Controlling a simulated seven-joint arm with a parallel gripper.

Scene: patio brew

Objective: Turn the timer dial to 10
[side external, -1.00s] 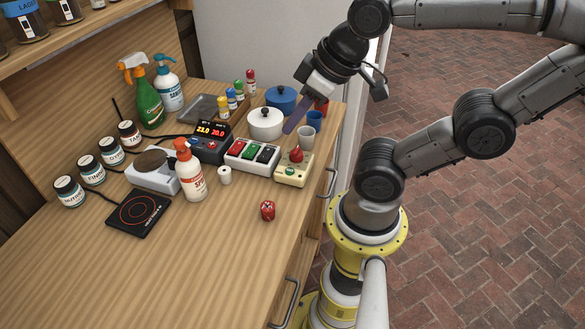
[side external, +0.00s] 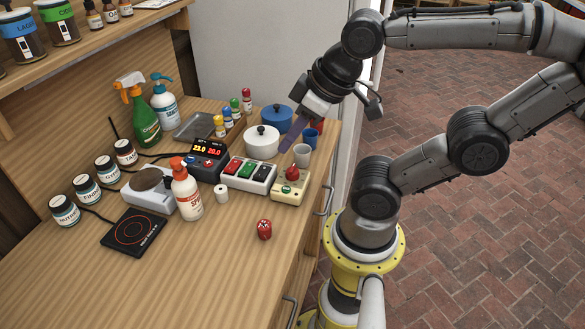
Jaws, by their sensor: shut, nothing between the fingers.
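A cream box (side external: 289,190) with a red knob (side external: 292,172) on top, which looks like the timer dial, stands near the right edge of the wooden bench. Its markings are too small to read. My gripper (side external: 285,148) is shut and empty. It points down and to the left, above and behind the box, and in the picture it lies between the white pot and the grey cup. It appears apart from the knob.
A white pot (side external: 262,141), a grey cup (side external: 302,155) and a blue cup (side external: 310,137) crowd the area by my gripper. A switch box (side external: 248,176) stands left of the cream box. A small red object (side external: 264,229) sits in front; the bench's front is clear.

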